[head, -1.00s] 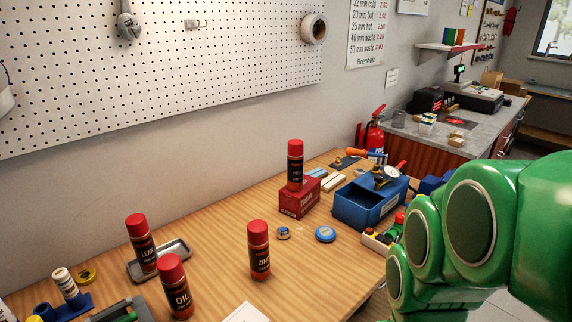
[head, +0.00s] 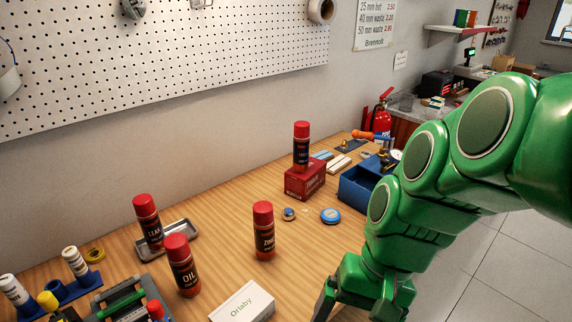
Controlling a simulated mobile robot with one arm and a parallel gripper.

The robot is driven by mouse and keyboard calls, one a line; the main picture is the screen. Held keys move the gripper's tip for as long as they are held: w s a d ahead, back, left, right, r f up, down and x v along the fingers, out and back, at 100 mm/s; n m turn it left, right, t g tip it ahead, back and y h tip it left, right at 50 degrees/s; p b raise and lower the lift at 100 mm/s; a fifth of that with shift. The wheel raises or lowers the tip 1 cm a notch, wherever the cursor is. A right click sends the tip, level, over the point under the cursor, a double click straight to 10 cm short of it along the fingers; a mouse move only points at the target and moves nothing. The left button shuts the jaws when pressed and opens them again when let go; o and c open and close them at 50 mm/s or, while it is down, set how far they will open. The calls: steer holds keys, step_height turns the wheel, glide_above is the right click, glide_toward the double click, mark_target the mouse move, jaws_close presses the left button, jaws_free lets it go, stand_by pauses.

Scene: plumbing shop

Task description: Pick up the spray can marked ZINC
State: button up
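The spray can marked ZINC (head: 264,232) stands upright on the wooden bench, dark with a red cap and an orange-red base. Similar cans stand near it: OIL (head: 183,266) to its left and nearer, LEAK (head: 148,222) farther left in or at a metal tray, and another (head: 301,146) on a red box, its label too small to read. My green arm comes in from the right. My gripper (head: 322,312) is at the bottom edge, right of and nearer than the ZINC can, apart from it. Its fingers are mostly cut off, so its opening is unclear.
A white Orlaby box (head: 243,303) lies in front of the ZINC can. A metal tray (head: 184,240), red box (head: 305,181), blue toolbox (head: 357,188) and blue round tin (head: 330,216) are on the bench (head: 217,216). Bare wood surrounds the ZINC can's left and back.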

steer(key=w+a+r+m+t+y, duration=0.1)
steer(key=w+a+r+m+y, duration=0.2)
steer(key=w+a+m+y, duration=1)
steer(key=w+d+f+m+t+y, duration=0.15)
steer(key=w+m+t, duration=0.55)
steer(key=w, duration=1.2)
glide_toward(259, 225)
steer(key=shift+h, duration=0.25)
steer(key=w+a+f, duration=0.3)
steer(key=shift+w, duration=0.2)
steer(key=shift+x, duration=3.9)
steer(key=shift+w+r, duration=0.1)
steer(key=shift+w, duration=0.1)
steer(key=c, duration=1.2)
steer(key=shift+c, duration=0.2)
